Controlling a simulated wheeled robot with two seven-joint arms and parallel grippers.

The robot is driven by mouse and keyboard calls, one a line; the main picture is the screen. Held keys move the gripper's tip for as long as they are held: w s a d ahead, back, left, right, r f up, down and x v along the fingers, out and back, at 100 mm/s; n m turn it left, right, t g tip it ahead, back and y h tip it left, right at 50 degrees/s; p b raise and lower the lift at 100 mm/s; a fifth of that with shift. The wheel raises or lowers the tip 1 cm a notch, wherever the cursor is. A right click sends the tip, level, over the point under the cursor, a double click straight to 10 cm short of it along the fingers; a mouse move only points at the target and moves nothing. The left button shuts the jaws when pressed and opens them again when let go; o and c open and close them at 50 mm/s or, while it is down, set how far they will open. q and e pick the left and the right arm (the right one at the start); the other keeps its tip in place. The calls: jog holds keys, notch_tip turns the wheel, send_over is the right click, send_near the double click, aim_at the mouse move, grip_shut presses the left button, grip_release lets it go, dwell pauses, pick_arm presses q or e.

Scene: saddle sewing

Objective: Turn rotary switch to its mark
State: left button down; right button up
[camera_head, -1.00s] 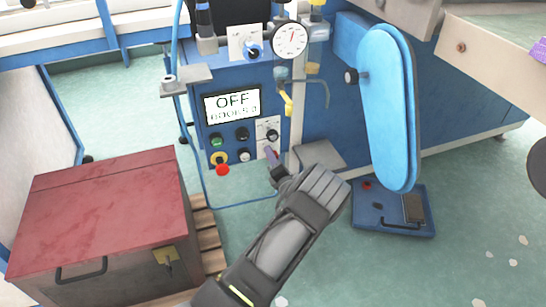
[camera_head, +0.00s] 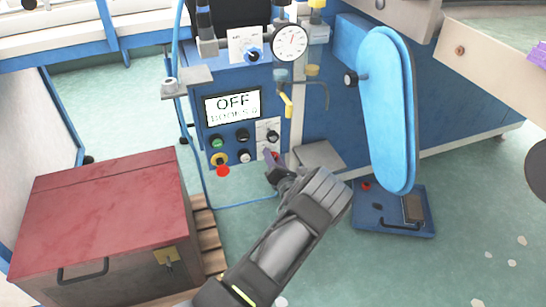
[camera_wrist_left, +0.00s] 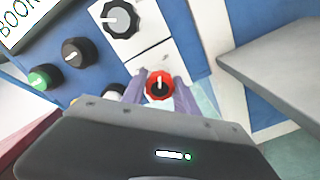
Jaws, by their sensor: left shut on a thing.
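A red rotary knob (camera_wrist_left: 160,86) with a white pointer line sits on a white plate of the blue control panel. In the wrist view the line points roughly upward. The purple fingers of my left gripper (camera_wrist_left: 161,89) are on both sides of the knob, shut on it. The mark around it is not clear, as the gripper hides the lower part. In the head view the left gripper (camera_head: 271,157) is at the panel's lower right. A black knob (camera_wrist_left: 119,18) with a white pointer is on the plate above; it also shows in the head view (camera_head: 272,137). My right gripper is not in view.
A display (camera_head: 232,106) reads OFF. Green, black, white and red buttons (camera_head: 222,171) are left of the gripper. A gauge (camera_head: 290,41) and a yellow lever (camera_head: 286,104) are above. A light-blue padded arm (camera_head: 388,110) stands right, a red-topped chest (camera_head: 105,205) left.

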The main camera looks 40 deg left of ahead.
pick_arm(q)
jog(key=n, duration=0.3)
jog(key=shift+n+p, duration=0.3)
jog(key=shift+n, duration=0.1)
jog(key=n, duration=0.3)
jog(key=shift+n, duration=0.3)
jog(key=n+p, duration=0.1)
jog(key=n, duration=0.2)
jog(key=shift+n, duration=1.9)
jog(key=c, duration=0.9)
grip_release()
jog(key=shift+c, duration=0.2)
